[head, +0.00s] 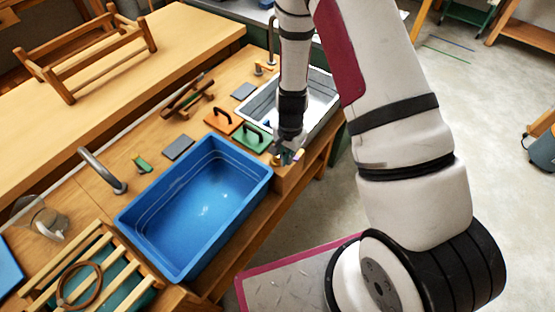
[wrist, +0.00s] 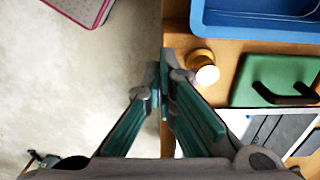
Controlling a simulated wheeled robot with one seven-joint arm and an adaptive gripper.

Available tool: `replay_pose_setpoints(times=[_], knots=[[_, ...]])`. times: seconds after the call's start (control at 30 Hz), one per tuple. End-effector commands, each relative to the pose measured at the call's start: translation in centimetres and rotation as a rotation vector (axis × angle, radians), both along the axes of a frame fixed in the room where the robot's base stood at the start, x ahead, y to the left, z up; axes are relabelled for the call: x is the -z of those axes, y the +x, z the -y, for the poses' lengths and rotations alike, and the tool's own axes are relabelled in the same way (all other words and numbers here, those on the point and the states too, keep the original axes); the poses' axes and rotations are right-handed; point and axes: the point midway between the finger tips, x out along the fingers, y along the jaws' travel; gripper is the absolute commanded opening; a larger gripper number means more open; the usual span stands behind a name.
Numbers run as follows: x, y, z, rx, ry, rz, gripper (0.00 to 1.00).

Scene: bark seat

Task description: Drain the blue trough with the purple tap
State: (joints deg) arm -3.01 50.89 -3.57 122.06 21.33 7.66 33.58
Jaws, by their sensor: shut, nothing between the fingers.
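The blue trough (head: 185,215) is set in the wooden bench; its edge also shows at the top of the wrist view (wrist: 260,28). Pale glints show inside it, but I cannot tell the water level. My gripper (head: 288,158) points down at the bench's front edge, near the trough's right corner. In the wrist view its green fingers (wrist: 160,77) are together and empty. A small brass fitting with a pale top (wrist: 204,70) stands just right of the fingertips, apart or barely touching. A tiny purplish spot (head: 298,155) shows beside the fingers; I cannot tell whether it is the purple tap.
A green lidded plate with a dark handle (head: 251,137) and an orange one (head: 223,120) lie behind the gripper. A pale basin (head: 322,92) is beyond. A grey spout (head: 103,171) stands behind the trough, and a slatted rack (head: 75,268) is at left.

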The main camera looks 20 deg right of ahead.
Motion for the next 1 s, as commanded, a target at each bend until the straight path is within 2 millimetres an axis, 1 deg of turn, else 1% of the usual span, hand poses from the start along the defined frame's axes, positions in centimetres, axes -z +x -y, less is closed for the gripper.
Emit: replay_pose_setpoints(times=[0.37, 0.47, 0.8, 1.0], knots=[[0.3, 0.0, 0.0, 0.0, 0.0, 0.0, 0.0], [0.8, 0.0, 0.0, 0.001, 0.0, 0.0, 0.0], [3.8, 0.0, 0.0, 0.002, -0.001, -0.001, 0.0], [4.1, 0.0, 0.0, 0.001, 0.0, 0.001, 0.0]])
